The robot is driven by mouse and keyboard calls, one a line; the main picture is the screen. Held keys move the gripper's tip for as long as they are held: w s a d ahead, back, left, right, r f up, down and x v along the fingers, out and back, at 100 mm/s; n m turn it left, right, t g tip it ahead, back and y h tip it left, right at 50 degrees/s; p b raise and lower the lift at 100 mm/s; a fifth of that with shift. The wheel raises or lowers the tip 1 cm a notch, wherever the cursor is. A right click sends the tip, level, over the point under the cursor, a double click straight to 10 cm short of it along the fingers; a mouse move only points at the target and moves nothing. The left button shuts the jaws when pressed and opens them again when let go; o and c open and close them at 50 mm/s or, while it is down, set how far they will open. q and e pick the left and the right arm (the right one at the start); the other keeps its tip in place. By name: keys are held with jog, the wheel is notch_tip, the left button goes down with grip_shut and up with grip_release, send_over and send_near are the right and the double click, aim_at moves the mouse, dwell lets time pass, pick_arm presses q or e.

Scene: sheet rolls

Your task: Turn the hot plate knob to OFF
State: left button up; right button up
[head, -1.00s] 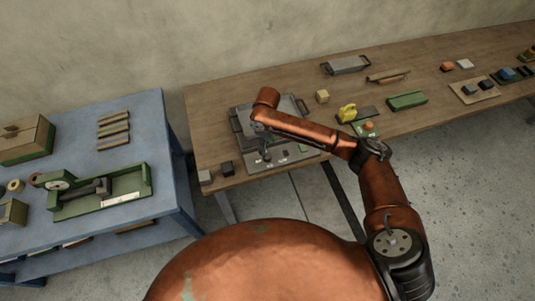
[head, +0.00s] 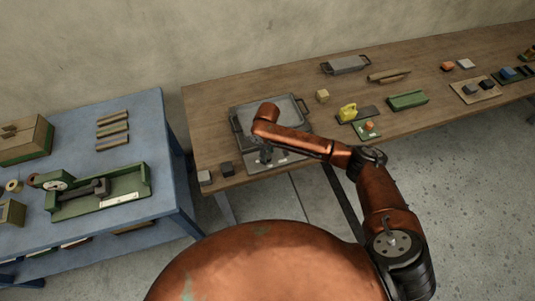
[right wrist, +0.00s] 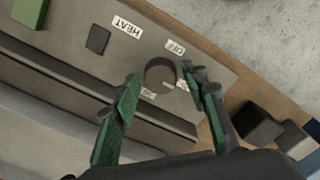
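The hot plate (head: 288,107) stands at the left end of the brown table, with a grey front panel (right wrist: 75,62). Its round dark knob (right wrist: 158,72) shows in the right wrist view, with a small pale mark low on its right. An OFF label (right wrist: 175,47) sits just above the knob and a HEAT label (right wrist: 127,27) farther left. Two other small labels beside the knob are partly covered. My right gripper (right wrist: 161,76) is open, with one green-padded finger on each side of the knob; contact cannot be told. It is small and dark in the head view (head: 265,157). My left gripper is out of view.
A dark block (head: 227,169) and a grey block (head: 205,177) lie left of the hot plate, near the table edge. A blue table (head: 150,110) stands at the left.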

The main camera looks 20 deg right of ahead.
jog(key=c, duration=0.9)
jog(key=n+p, duration=0.3)
jog(key=shift+r, duration=0.25)
jog(key=n+p, duration=0.2)
jog(key=n, duration=0.2)
jog(key=shift+f, duration=0.1)
jog(key=n+p, duration=0.1)
jog(key=n, duration=0.1)
jog(key=shift+n, duration=0.4)
jog(key=n+p, duration=0.1)
jog(key=n, duration=0.1)
jog(key=shift+n, duration=0.3)
jog(key=n, duration=0.5)
jog(key=shift+f, duration=0.1)
jog(key=shift+n, duration=0.4)
